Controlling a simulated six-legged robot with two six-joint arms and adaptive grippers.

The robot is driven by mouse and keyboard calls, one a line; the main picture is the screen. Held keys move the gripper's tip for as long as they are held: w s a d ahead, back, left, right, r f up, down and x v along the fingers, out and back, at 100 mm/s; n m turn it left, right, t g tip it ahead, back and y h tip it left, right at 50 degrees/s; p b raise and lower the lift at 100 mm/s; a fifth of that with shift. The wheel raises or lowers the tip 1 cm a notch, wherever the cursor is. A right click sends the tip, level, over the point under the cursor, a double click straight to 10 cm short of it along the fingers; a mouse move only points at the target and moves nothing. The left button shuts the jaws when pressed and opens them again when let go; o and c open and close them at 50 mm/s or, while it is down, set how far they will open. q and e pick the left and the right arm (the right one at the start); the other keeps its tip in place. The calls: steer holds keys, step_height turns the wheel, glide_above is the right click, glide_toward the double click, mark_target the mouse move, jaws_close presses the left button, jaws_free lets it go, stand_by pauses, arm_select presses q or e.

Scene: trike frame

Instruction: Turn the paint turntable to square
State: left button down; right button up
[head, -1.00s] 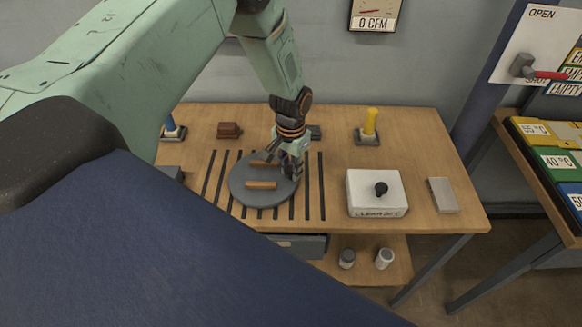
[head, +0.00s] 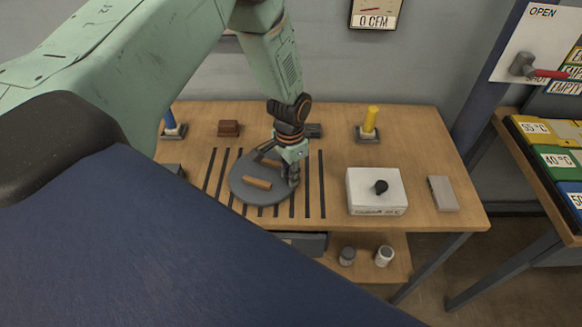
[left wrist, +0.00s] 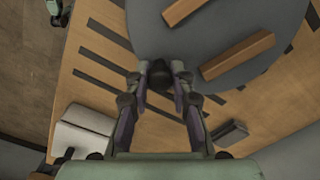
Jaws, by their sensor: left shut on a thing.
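The paint turntable is a round grey disc (head: 240,190) on the wooden bench in the head view, over dark slots. Two wooden bars lie on it; the front bar (head: 257,183) is tilted, its right end lower. The turntable (left wrist: 160,20) and a wooden bar (left wrist: 237,55) also show in the left wrist view. My left gripper (head: 292,180) is at the disc's right edge. In the left wrist view my left gripper (left wrist: 160,80) is shut on a small dark knob (left wrist: 160,74) at the disc's rim. My right gripper is out of view.
A white box with a black knob (head: 362,196) and a grey block (head: 442,194) stand to the right. A yellow cylinder (head: 370,120) on a dark base and a brown block (head: 229,128) stand at the back. Dark slots (head: 322,190) run beside the disc.

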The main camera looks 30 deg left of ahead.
mark_target(261, 198)
arm_select(q)
steer(key=s+m, duration=0.1)
steer(key=m, duration=0.1)
steer(key=s+m, duration=0.1)
steer(key=shift+s+d+m+p, duration=0.1)
steer(key=shift+s+m+p, duration=0.2)
steer(key=shift+m+p, duration=0.1)
steer(key=s+m, duration=0.1)
steer(key=s+m+p, duration=0.1)
steer(key=shift+a+r+m, duration=0.1)
steer(key=shift+a+m, duration=0.1)
steer(key=shift+m, duration=0.2)
steer(key=s+m+p, duration=0.1)
steer(key=s+a+m+p, duration=0.1)
steer(key=m, duration=0.2)
steer(key=s+a+m+p, duration=0.1)
steer(key=shift+m, duration=0.3)
steer(key=shift+s+a+m+p, duration=0.35)
steer(key=shift+a+m+p, duration=0.3)
steer(key=shift+m, duration=0.35)
steer(key=shift+d, duration=0.1)
steer(key=c, duration=1.1)
jaws_free()
steer(key=shift+c, duration=0.2)
